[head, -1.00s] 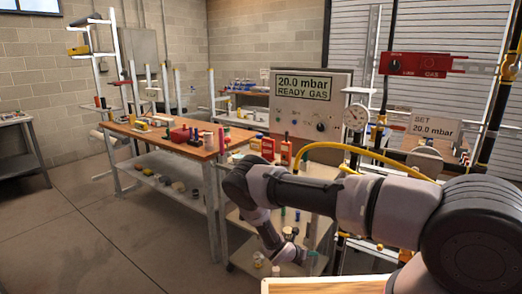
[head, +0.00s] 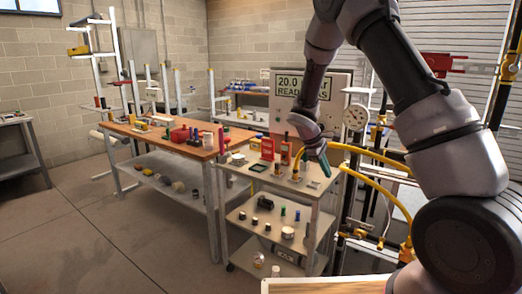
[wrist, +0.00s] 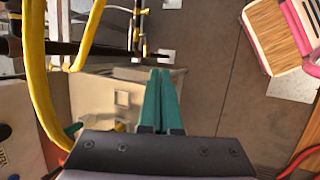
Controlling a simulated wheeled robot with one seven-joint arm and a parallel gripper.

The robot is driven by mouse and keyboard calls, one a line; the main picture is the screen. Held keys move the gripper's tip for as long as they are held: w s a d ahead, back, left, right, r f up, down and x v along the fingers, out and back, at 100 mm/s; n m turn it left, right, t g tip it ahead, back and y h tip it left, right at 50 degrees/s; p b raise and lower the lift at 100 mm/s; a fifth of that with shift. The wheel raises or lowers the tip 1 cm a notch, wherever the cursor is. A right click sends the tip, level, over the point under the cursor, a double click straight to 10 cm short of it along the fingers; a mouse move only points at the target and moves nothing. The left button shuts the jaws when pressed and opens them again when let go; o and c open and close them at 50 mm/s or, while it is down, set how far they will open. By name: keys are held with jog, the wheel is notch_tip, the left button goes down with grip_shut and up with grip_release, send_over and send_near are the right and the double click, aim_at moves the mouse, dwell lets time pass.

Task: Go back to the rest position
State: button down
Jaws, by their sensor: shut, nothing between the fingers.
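My gripper (head: 325,170) hangs from my raised, folded arm in the head view. It is above the right end of the cart's top shelf (head: 262,173), close to the yellow hose. In the wrist view the two teal fingers of my gripper (wrist: 160,74) lie together with nothing between them. My arm bends up past the top of the head view and hides part of the gas panel (head: 325,83), so its display is only partly readable.
A yellow hose (head: 372,152) curves beside my gripper; it also shows at left in the wrist view (wrist: 33,85). A dial gauge (head: 355,117) and pipes stand at right. A workbench (head: 128,129) with several items is at left. The floor (head: 75,225) at left is clear.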

jog(key=s+d+r+m+t+y, duration=0.25)
jog(key=s+r+m, duration=0.35)
jog(key=s+r, duration=0.55)
jog(key=s+d+r+m+t+y, duration=0.1)
jog(key=s+r+m+y, duration=0.55)
jog(key=r, duration=0.85)
jog(key=s+a+r+m+t+h, duration=0.1)
jog(key=s+a+r+m+t, duration=0.1)
jog(key=s, duration=0.9)
jog(key=shift+r+h, duration=0.3)
jog(key=shift+r, duration=0.5)
